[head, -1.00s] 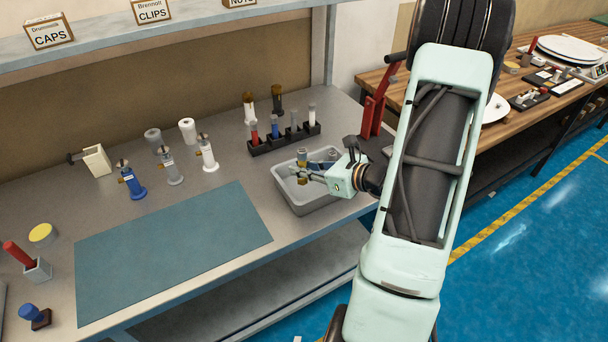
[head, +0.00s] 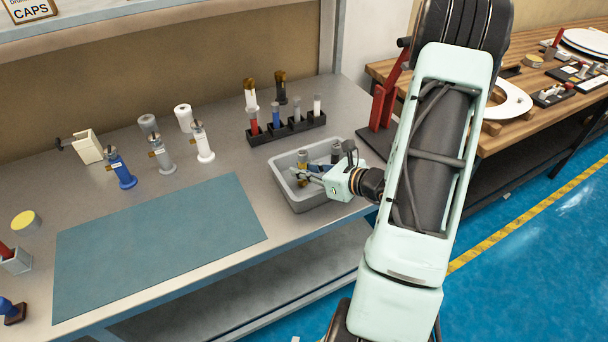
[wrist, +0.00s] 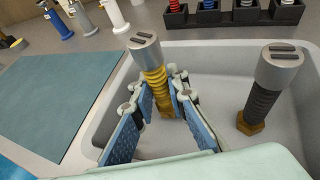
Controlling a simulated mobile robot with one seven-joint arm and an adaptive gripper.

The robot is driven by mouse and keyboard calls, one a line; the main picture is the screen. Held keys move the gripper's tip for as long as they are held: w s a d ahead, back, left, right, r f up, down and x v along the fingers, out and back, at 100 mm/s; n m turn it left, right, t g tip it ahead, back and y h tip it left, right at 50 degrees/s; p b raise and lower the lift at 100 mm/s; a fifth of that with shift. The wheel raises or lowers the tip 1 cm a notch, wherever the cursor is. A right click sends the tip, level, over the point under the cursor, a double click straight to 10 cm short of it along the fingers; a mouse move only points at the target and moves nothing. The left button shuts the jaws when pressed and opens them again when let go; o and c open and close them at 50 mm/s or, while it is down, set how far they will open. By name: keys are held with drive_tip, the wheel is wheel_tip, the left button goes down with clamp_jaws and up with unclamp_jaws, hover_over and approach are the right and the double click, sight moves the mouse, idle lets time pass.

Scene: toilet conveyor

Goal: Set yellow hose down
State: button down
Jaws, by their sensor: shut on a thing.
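The yellow hose (wrist: 156,79) is a short ribbed piece with a grey cap on top and a brass-coloured lower end. It stands slightly tilted between the blue-padded fingers of my gripper (wrist: 167,102), which is shut on it. It is inside the grey bin (wrist: 219,54), and I cannot tell if its lower end touches the floor. In the head view my gripper (head: 312,174) and the yellow hose (head: 302,162) show over the left part of the grey bin (head: 297,205). A dark hose (wrist: 261,101) with a grey cap and brass end stands apart, to the right in the bin.
A black rack (head: 288,130) with several coloured pieces stands behind the bin. A blue-grey mat (head: 155,245) lies clear to the left. Blue (head: 120,168), grey (head: 163,155) and white (head: 203,143) fittings stand behind the mat. A red-handled tool (head: 384,105) is right of the rack.

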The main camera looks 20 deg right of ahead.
drive_tip(key=shift+f, duration=0.5)
drive_tip(key=shift+f, duration=0.1)
drive_tip(key=shift+f+b, duration=0.15)
drive_tip(key=shift+b, duration=0.2)
drive_tip(key=c, duration=1.9)
unclamp_jaws()
drive_tip(key=shift+s, duration=0.1)
drive_tip(key=shift+r, duration=0.2)
drive_tip(key=shift+s+d+r+p, duration=0.1)
drive_tip(key=shift+r+p, duration=0.05)
drive_tip(key=shift+p, duration=0.25)
drive_tip(key=v, duration=1.1)
drive_tip(key=shift+s, duration=0.35)
drive_tip(key=shift+d, duration=0.1)
